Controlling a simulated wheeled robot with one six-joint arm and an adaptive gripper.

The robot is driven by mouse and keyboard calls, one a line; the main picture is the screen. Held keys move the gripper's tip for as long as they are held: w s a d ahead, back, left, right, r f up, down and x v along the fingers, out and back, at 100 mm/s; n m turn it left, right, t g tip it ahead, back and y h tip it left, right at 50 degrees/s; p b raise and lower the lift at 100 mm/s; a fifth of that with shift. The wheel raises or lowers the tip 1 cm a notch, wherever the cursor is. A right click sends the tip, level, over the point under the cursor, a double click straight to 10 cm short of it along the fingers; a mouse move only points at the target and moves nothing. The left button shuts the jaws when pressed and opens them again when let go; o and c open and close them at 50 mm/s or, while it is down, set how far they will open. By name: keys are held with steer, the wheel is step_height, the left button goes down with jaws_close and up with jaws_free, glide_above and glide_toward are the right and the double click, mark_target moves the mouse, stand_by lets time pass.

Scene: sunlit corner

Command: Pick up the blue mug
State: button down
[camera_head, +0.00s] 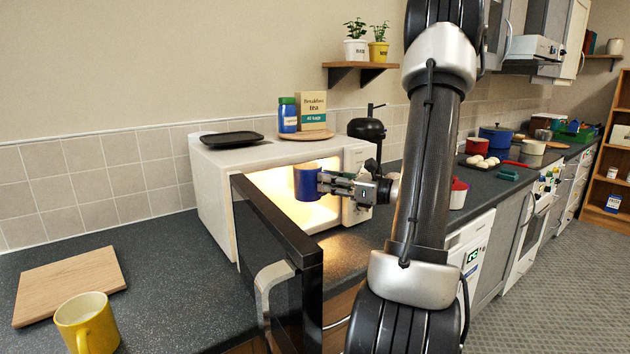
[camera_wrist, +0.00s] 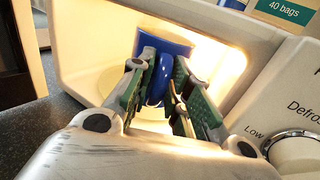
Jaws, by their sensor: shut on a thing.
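The blue mug (camera_head: 307,183) is at the lit opening of the white microwave (camera_head: 215,190). Its inside looks tan in the head view. My gripper (camera_head: 328,184) reaches in from the right and is shut on the mug. In the wrist view the blue mug (camera_wrist: 176,46) shows between the green-padded fingers (camera_wrist: 163,88), with its handle towards me and gripped between them. The mug looks upright. Whether its base touches the microwave floor I cannot tell.
The microwave's black door (camera_head: 290,270) stands open at the left of my gripper. A black plate (camera_head: 232,139), a blue jar (camera_head: 288,118) and a tea box (camera_head: 311,111) sit on top of the microwave. A yellow mug (camera_head: 86,325) and a wooden board (camera_head: 70,283) are on the counter at left.

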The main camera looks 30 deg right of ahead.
steer(key=v, duration=0.9)
steer(key=shift+s, duration=0.25)
steer(key=shift+d+r, duration=0.1)
steer(key=shift+s, duration=0.1)
stand_by(0.6)
